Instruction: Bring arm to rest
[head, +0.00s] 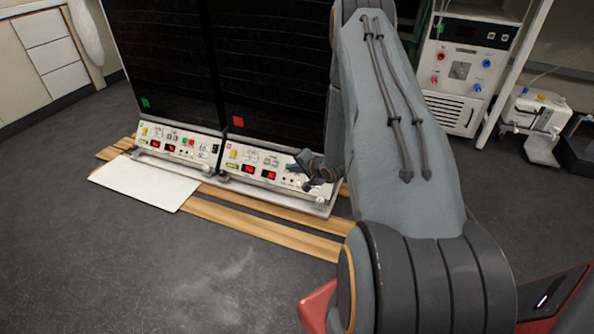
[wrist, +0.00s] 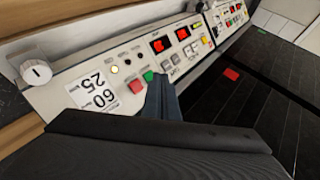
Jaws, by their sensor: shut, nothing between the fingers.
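My arm reaches forward in the head view, and my gripper (head: 304,163) is at the right end of the right shaker's control panel (head: 262,171). The fingers are together with nothing between them. In the wrist view my gripper (wrist: 160,84) shows as a dark narrow tip in front of the panel. The tip is close to a green button (wrist: 148,75) and a red button (wrist: 135,87); I cannot tell whether it touches either. The right shaker (head: 265,80) has a dark front with a red square; the left shaker (head: 160,70) has a green square.
A white board (head: 140,184) lies in front of the left shaker, beside wooden planks (head: 265,228). A white-panelled machine (head: 460,75) and a small white device (head: 537,115) stand at right. Open grey floor (head: 150,270) lies in front.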

